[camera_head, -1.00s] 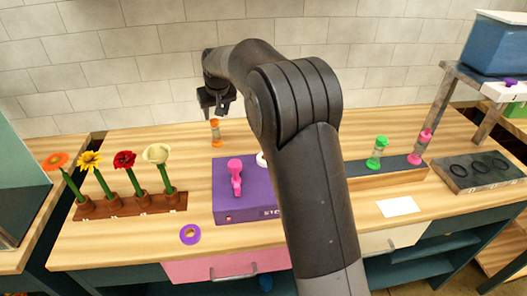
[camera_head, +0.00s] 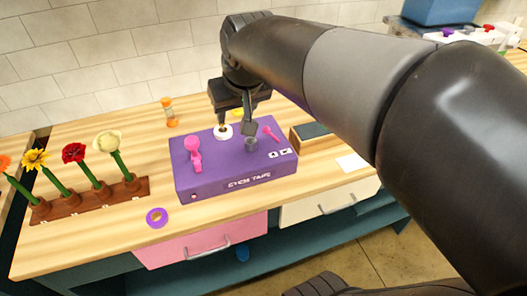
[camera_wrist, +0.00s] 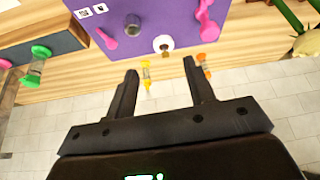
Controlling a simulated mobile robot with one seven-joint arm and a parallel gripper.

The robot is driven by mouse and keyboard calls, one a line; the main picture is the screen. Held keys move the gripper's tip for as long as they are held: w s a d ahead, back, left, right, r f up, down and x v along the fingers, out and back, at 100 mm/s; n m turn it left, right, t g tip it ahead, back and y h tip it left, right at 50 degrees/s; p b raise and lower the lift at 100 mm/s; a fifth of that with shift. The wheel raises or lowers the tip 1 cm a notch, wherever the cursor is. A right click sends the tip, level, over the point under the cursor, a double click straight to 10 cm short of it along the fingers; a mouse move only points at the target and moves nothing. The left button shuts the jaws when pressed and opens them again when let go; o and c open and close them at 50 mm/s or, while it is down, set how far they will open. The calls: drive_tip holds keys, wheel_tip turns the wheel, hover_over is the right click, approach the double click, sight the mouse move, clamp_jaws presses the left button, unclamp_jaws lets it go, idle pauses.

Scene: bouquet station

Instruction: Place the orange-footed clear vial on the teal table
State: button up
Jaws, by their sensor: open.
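The orange-footed clear vial (camera_head: 169,112) stands upright on the wooden bench, behind the purple box's left part. In the wrist view the vial (camera_wrist: 205,66) shows beside the right fingertip, outside the gap between the fingers. My gripper (camera_head: 233,112) is over the back of the purple box, to the right of the vial. In the wrist view my gripper (camera_wrist: 160,68) is open, with nothing held. A yellow-footed vial (camera_wrist: 146,76) appears between its fingers, apart from them. I cannot make out a separate teal table; the bench's lower body (camera_head: 300,238) is dark teal.
The purple box (camera_head: 235,181) carries pink tools, a white ring and a grey cylinder. A flower rack (camera_head: 90,200) stands at left, and a purple tape roll (camera_head: 157,217) lies in front. A green-capped vial (camera_wrist: 41,52) is at the wrist view's left.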

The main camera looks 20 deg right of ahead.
drive_tip(key=s+d+f, duration=0.1)
drive_tip(key=s+f, duration=0.1)
drive_tip(key=s, duration=0.4)
drive_tip(key=s+d+f+m, duration=0.1)
drive_tip(key=s+d+f, duration=0.1)
drive_tip(key=s, duration=0.5)
drive_tip(key=shift+s+f+h, duration=0.25)
drive_tip(key=shift+f+h, duration=0.05)
drive_tip(key=shift+f, duration=0.35)
